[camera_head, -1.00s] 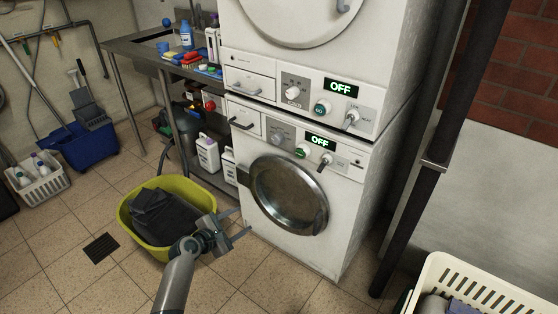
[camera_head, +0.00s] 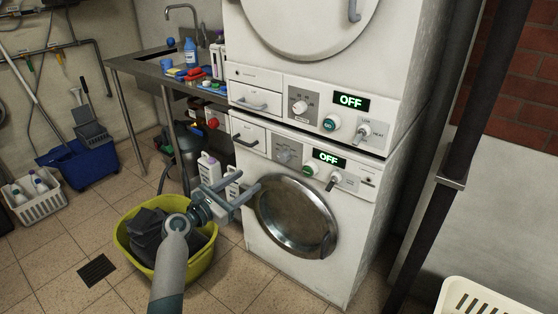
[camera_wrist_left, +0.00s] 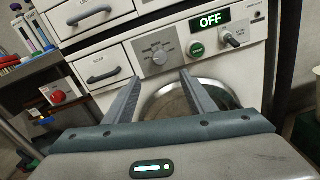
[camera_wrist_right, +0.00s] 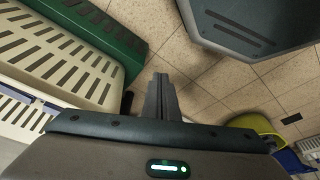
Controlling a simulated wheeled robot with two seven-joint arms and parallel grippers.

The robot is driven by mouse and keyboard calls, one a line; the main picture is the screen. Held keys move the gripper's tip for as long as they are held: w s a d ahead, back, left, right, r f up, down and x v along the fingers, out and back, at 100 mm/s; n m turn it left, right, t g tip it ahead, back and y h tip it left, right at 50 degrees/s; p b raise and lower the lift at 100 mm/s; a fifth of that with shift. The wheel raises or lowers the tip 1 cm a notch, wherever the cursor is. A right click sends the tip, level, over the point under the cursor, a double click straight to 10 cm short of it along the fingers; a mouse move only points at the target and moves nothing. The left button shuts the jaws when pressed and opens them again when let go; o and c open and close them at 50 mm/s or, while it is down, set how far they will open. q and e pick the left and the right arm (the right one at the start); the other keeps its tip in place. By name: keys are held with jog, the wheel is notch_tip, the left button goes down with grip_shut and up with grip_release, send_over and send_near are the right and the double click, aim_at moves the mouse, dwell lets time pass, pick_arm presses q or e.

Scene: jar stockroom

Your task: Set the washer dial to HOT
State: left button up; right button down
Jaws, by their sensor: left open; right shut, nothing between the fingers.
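The washer (camera_head: 345,240) is the lower white machine, with a round glass door. The washer display (camera_head: 329,158) reads OFF. My left gripper (camera_head: 248,181) is open and empty, in front of the washer and lower than the dial. In the left wrist view its fingers (camera_wrist_left: 160,75) point toward the dial, apart from it. My right gripper (camera_wrist_right: 160,78) is shut and empty, above the floor.
A dryer (camera_head: 390,75) with its own dial (camera_head: 300,107) and OFF display is stacked on top. A yellow tub (camera_head: 200,264) with dark cloth stands below my left arm. A steel sink table (camera_head: 140,66) is at left, a dark post (camera_head: 455,160) at right.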

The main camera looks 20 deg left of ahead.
aim_at(281, 158)
pick_arm(q)
jog(key=b+x, duration=0.2)
jog(key=x, duration=1.3)
jog(key=shift+w+d, duration=0.15)
jog(key=shift+w, duration=0.05)
jog(key=shift+w+d+b, duration=0.25)
jog(key=shift+w+b, duration=0.05)
jog(key=shift+w, duration=0.35)
pick_arm(e)
jog(key=shift+t+y, duration=0.7)
jog(key=shift+t, duration=0.2)
jog(key=w+a, duration=0.2)
jog(key=a, duration=0.1)
jog(key=shift+w+a, duration=0.15)
jog(key=shift+a, duration=0.1)
pick_arm(q)
jog(key=c, duration=1.1)
pick_arm(e)
jog(key=shift+d+f, duration=0.1)
